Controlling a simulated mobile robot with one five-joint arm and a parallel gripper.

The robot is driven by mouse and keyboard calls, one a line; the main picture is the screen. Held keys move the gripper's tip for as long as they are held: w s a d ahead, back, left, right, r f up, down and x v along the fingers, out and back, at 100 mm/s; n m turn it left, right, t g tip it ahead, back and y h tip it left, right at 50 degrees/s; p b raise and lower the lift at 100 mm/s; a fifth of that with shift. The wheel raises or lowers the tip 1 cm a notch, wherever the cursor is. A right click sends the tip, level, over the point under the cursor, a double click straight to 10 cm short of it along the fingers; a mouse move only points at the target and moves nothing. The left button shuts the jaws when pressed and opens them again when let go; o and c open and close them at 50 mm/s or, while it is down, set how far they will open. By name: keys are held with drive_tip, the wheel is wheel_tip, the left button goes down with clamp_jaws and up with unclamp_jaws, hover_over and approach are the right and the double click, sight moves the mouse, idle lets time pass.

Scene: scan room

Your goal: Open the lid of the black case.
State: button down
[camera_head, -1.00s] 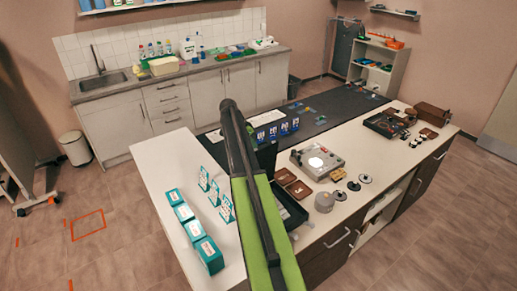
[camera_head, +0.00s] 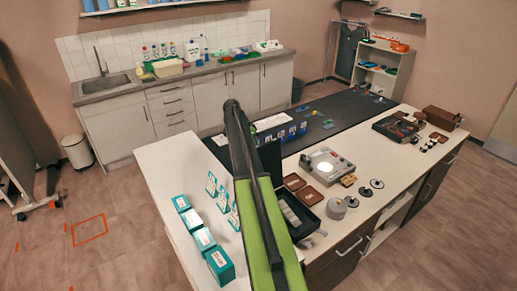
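A black case (camera_head: 307,222) lies on the white counter near its front edge, partly hidden behind my green and black arm. Its inside shows, with grey contents in it. A black panel (camera_head: 271,157) stands upright at its far side and looks like its raised lid; my arm hides where the two meet. My arm rises from the bottom of the picture and crosses in front of the case. My gripper does not show, so I cannot tell whether it touches the case.
Teal boxes (camera_head: 204,240) and small stands (camera_head: 222,198) are left of my arm. Brown trays (camera_head: 303,189), a grey device (camera_head: 327,165) and round discs (camera_head: 364,191) lie right of the case. Another dark open box (camera_head: 396,129) is farther right.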

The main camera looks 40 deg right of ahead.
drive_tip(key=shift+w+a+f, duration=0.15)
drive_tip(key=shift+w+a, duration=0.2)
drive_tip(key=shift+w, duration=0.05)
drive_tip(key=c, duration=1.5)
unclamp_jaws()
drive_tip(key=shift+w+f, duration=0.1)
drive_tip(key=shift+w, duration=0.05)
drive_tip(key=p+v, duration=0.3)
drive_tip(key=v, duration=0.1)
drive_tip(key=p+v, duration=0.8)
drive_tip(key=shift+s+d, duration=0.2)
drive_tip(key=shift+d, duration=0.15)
